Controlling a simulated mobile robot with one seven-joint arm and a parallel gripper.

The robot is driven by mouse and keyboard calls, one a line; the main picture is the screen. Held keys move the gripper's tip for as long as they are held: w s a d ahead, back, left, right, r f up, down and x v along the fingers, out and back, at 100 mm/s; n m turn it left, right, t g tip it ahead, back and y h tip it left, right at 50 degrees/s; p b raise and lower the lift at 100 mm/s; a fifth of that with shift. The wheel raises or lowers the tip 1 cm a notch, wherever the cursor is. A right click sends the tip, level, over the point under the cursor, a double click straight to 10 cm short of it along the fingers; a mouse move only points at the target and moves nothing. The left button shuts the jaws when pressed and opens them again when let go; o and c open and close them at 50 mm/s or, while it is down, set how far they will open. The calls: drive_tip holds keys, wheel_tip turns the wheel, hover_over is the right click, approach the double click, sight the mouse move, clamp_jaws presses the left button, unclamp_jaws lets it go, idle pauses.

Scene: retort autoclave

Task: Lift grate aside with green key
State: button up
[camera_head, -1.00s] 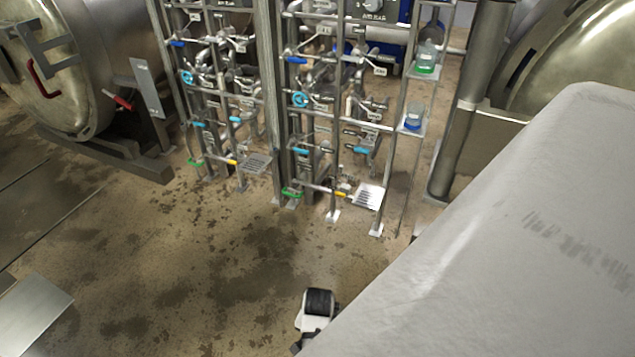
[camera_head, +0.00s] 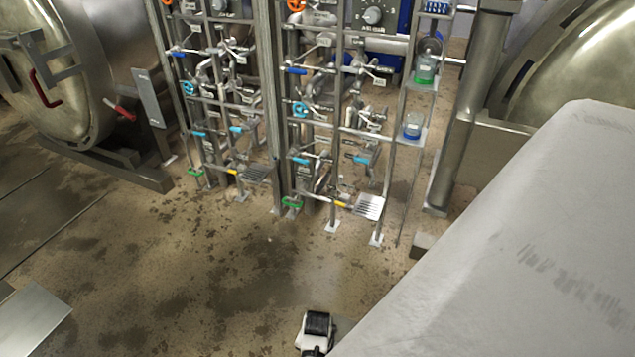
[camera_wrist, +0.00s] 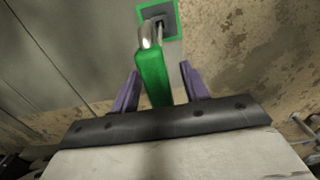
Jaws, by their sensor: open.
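The green key (camera_wrist: 152,75) shows in the wrist view, with a green handle and a bent metal end at its top. My gripper (camera_wrist: 160,68) has its two purple fingers apart, one on each side of the green handle. The metal end of the key lies over or beside a dark square recess with a green border (camera_wrist: 172,30) in a grey plate (camera_wrist: 85,35). I cannot tell whether the key sits in the recess or whether the fingers touch the handle. The key and my fingers are not visible in the head view.
A pipe rack (camera_head: 275,130) with valves and shelves stands at the back. A round steel vessel (camera_head: 70,70) is at the left, another (camera_head: 580,70) at the right. A flat metal surface (camera_head: 30,320) is at the lower left. Stained floor (camera_head: 180,265) between is clear.

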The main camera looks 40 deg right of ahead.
drive_tip(key=shift+f, duration=0.25)
idle(0.3)
clamp_jaws()
